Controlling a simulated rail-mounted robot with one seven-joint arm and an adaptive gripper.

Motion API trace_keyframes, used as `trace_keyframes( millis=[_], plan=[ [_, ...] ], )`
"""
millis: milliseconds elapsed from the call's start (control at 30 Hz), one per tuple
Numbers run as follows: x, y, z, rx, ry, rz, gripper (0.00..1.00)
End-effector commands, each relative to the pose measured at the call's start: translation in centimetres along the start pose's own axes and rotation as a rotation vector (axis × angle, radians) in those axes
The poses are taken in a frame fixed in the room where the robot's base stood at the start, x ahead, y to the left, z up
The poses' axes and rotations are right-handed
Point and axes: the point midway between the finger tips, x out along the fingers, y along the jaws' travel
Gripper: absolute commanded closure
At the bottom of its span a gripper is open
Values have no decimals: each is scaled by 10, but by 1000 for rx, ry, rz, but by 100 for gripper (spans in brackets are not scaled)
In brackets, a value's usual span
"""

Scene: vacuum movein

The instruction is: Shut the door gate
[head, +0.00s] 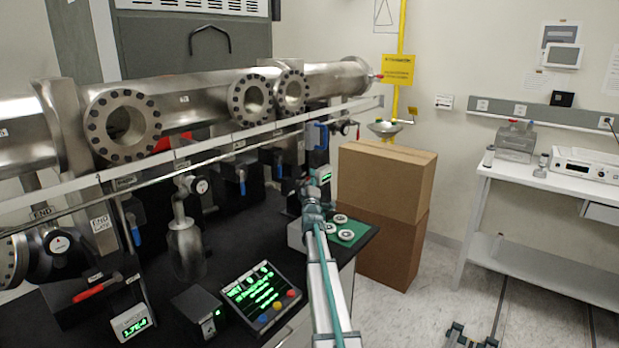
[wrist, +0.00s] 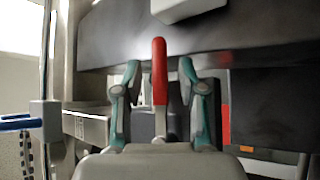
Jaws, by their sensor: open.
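A red lever handle (wrist: 159,70) stands upright in the middle of the wrist view, on a metal stem. My gripper (wrist: 158,85) is open, with one teal finger on each side of the handle. I see small gaps between fingers and handle. In the head view my gripper (head: 307,188) is at the right end of the vacuum line, by a small green-lit display (head: 323,175). The arm hides the red handle there. I cannot read a door gate label at this handle.
Steel vacuum tubes (head: 200,100) run along the black bench. A blue handle (wrist: 15,122) is left of my gripper. Another red handle (head: 97,288) lies at the front left. Flanges rest on a green mat (head: 350,233). Cardboard boxes (head: 385,185) stand to the right.

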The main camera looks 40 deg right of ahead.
Motion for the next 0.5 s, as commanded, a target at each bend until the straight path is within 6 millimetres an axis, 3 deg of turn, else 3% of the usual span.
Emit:
trace_keyframes(
  millis=[233, 500],
  plan=[
    [1, 0, 0, 0, 0, 0, 60],
    [1, 0, 0, 0, 0, 0, 100]
  ],
)
